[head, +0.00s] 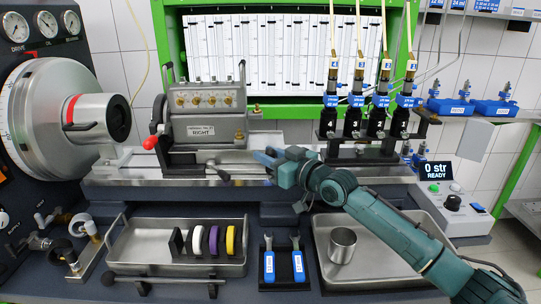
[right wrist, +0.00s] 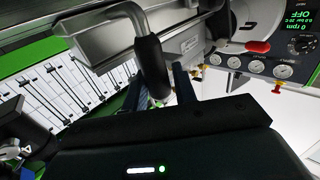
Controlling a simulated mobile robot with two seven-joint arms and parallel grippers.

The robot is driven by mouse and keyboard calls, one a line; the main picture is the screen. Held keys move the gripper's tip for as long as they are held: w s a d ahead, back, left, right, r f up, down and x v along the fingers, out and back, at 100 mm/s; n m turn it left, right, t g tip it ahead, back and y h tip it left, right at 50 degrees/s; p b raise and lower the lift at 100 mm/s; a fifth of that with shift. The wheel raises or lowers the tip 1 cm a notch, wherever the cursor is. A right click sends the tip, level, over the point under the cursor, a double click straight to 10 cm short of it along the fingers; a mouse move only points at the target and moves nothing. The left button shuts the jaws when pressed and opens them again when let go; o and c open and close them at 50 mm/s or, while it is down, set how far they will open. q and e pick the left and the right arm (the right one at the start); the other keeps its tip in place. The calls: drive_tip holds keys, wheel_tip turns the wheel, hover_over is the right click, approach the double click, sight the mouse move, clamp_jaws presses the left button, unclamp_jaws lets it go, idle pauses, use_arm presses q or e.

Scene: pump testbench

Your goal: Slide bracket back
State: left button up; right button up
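I cannot tell for sure which part is the bracket. A bent metal lever with a black grip (head: 222,175) is at the front of the rail; it is large and close in the right wrist view (right wrist: 150,66). My right gripper (head: 266,158) is just right of the pump block, above the rail. My left gripper is out of view.
Black injector stands (head: 360,138) rise to the right of my gripper. Below, a left tray (head: 130,262) holds coloured rings, and a right tray (head: 385,268) holds a metal cup (head: 342,245). Two blue-handled tools (head: 269,265) stand between them. A red-knobbed lever (head: 150,143) sticks out left.

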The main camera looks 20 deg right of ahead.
drive_tip(key=shift+o, duration=1.4)
drive_tip(key=b+v, duration=0.1)
drive_tip(key=v, duration=1.2)
drive_tip(key=shift+r, duration=0.1)
drive_tip(key=shift+s, duration=0.1)
